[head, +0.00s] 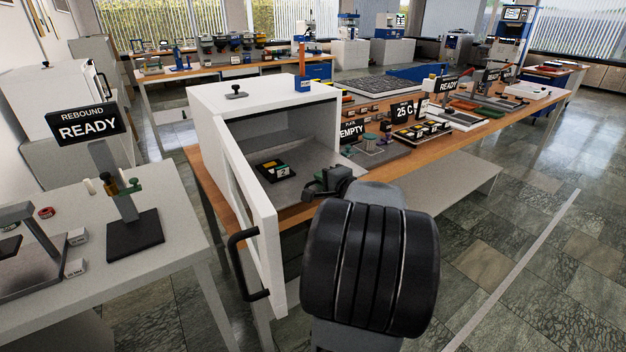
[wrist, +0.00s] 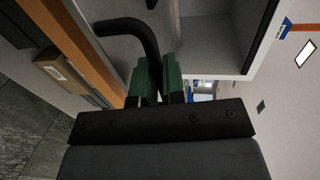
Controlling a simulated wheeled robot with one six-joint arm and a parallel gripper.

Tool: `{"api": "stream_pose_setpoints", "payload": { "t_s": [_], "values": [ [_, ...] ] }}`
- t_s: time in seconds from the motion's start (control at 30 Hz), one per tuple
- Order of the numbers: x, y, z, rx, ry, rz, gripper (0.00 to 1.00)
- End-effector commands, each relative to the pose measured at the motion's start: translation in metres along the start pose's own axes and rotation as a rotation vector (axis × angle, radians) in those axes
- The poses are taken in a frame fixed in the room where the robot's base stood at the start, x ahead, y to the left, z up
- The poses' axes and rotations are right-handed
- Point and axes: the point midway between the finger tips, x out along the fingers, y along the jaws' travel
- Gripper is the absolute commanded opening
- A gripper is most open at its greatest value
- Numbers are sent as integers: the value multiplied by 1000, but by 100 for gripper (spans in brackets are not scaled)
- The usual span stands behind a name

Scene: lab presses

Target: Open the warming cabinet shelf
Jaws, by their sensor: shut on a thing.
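The white warming cabinet (head: 262,97) stands on the wooden bench with its door (head: 250,205) swung open to the left. A black bar handle (head: 246,262) is on the door. Inside is the grey shelf (head: 318,158), which appears to reach out past the cabinet's front opening. A black block with a "2" label (head: 277,170) sits on it. My gripper (head: 328,183) is at the shelf's front. In the wrist view its green fingers (wrist: 158,78) are shut on a black curved handle (wrist: 140,32). The handle is hidden by my gripper in the head view.
The open door stands close to the left of my arm. Signs, small trays and tools crowd the bench (head: 500,118) to the right. A side table (head: 175,205) with a "READY" sign (head: 86,125) is at the left. The tiled floor (head: 530,240) at the right is clear.

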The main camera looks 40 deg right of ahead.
Motion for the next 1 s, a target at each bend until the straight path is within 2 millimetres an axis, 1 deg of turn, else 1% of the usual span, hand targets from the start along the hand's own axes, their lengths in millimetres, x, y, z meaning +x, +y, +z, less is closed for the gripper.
{"api": "stream_pose_setpoints", "payload": {
  "t_s": [0.03,0.2,0.57,0.6,0.63,0.67,0.87,1.0],
  "values": [
    [-3,3,0,0,0,1,0],
    [-9,3,0,1,-1,1,0],
    [-10,2,0,1,-3,1,0],
    [-10,2,0,1,-3,1,14],
    [-10,2,0,1,-3,1,17],
    [-10,2,0,1,-2,1,18],
    [-10,2,0,0,-2,0,18],
    [-18,1,-1,-1,0,-1,18]
  ]
}}
